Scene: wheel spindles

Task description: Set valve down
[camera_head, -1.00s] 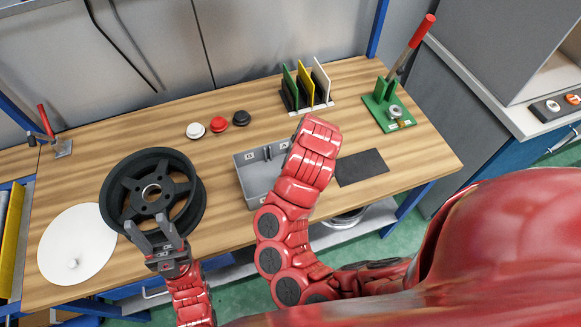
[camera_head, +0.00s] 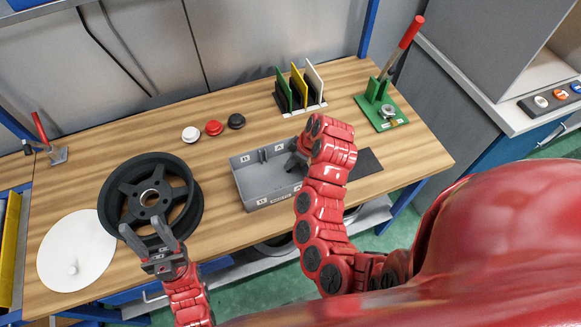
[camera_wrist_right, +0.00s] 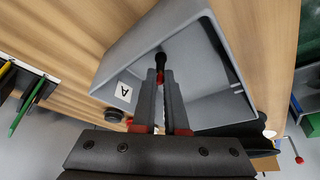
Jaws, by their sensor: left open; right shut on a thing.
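The valve (camera_wrist_right: 159,61) is a small dark stem with a round end, seen at my right fingertips in the right wrist view. My right gripper (camera_wrist_right: 160,78) is shut on it, over the inside of the grey tray (camera_wrist_right: 118,62). In the head view the tray (camera_head: 240,183) sits on the bench, and my right gripper (camera_head: 298,160) is at its right end, partly behind my red wrist. The valve is hidden there. I cannot tell if it touches the tray floor. My left gripper (camera_head: 152,236) is open and empty at the near edge of the black wheel rim (camera_head: 128,190).
A white disc (camera_head: 75,245) lies left of the rim. White (camera_head: 190,134), red (camera_head: 213,128) and black (camera_head: 236,121) pucks sit behind the tray. A rack of coloured plates (camera_head: 299,90) and a green lever press (camera_head: 381,110) stand at the back right. A dark mat (camera_head: 368,162) lies right of the tray.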

